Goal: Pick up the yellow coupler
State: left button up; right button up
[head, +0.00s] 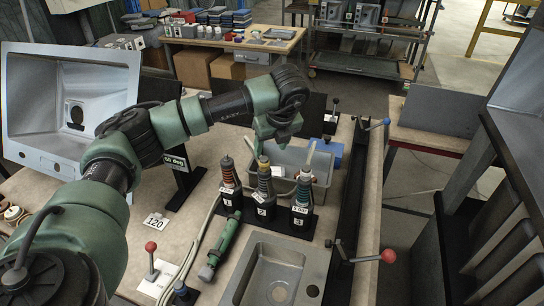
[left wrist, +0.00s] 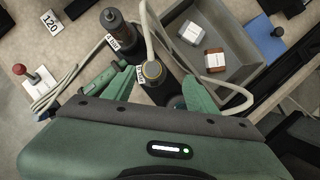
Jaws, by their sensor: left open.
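The yellow coupler (head: 264,178) stands upright in the middle place, marked 2, of a black stand (head: 262,212). A red-banded coupler (head: 228,174) stands on its left and a teal-banded one (head: 303,188) on its right. My left gripper (head: 274,148) is just above the yellow coupler, pointing down. In the left wrist view the yellow-ringed top of the coupler (left wrist: 152,70) shows between the open green fingers (left wrist: 158,82), with no clear contact. The teal coupler is not clearly visible there. My right gripper is not in view.
A grey bin (head: 322,172) behind the stand holds a white box (left wrist: 192,31) and a brown-banded box (left wrist: 215,60). A sink (head: 252,275) lies in front. A green tool (head: 222,241) lies beside the stand. Hoses (head: 203,228) run near the couplers. A red-knobbed lever (head: 151,248) stands left.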

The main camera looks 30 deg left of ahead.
aim_at(264, 159)
pick_arm(q)
jog(key=shift+s+a+f+p, duration=0.35)
jog(key=shift+s+f+p, duration=0.05)
jog(key=shift+s+f, duration=0.15)
jog(key=shift+p+x, duration=0.95)
jog(key=shift+x, duration=0.1)
jog(key=p+x, duration=0.1)
jog(key=x, duration=0.2)
jog(key=shift+w+f, duration=0.1)
jog(key=shift+f, duration=0.2)
jog(key=c, duration=1.1)
grip_shut()
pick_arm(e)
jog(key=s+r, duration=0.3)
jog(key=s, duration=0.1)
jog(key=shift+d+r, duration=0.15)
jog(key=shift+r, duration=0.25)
